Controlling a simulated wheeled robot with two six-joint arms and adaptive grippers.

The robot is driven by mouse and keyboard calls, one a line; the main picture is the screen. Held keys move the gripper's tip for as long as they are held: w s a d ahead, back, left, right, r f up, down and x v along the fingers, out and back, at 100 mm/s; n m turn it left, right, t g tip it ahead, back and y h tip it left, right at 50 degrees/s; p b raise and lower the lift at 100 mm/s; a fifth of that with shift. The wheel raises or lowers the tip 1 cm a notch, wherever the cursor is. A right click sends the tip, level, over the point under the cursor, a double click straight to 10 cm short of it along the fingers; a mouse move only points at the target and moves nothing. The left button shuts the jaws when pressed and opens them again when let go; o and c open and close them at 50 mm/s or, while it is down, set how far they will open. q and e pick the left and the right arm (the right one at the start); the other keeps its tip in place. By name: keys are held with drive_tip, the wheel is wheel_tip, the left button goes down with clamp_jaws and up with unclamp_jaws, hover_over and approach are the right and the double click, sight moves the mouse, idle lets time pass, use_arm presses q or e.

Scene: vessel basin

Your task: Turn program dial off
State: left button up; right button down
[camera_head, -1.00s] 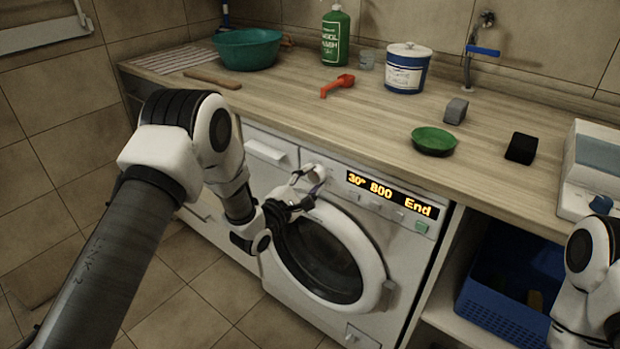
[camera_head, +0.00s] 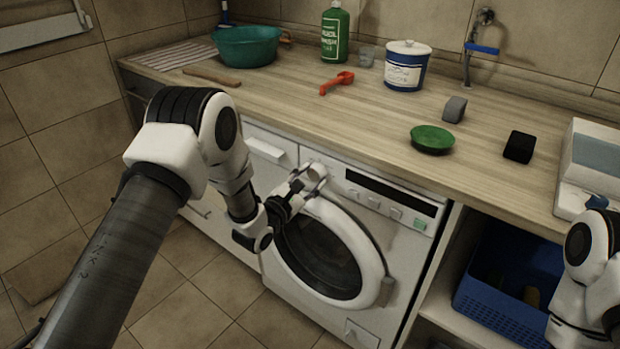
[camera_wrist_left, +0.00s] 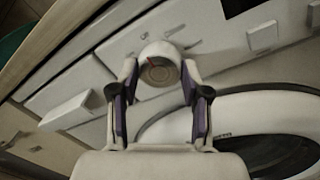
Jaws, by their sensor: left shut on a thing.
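The program dial is a round white knob with a red mark on its grey face, and it shows in the left wrist view (camera_wrist_left: 158,66) on the washing machine's panel. In the head view my left gripper (camera_head: 312,178) is at the upper left of the machine's front. In the left wrist view its two fingers (camera_wrist_left: 158,80) stand on either side of the dial, shut on it. The display (camera_head: 390,193) on the washing machine (camera_head: 385,240) is dark. My right arm shows at the right edge; its gripper is out of view.
The round door (camera_head: 345,250) is just below the dial. A wooden counter (camera_head: 300,110) runs above the machine, with a green dish (camera_head: 432,138), a red scoop (camera_head: 337,83) and a blue-white canister (camera_head: 407,68). A blue crate (camera_head: 500,310) stands right of the machine.

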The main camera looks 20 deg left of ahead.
use_arm(q)
drive_tip(key=o, duration=1.1)
drive_tip(key=shift+o, duration=0.2)
drive_tip(key=v, duration=1.2)
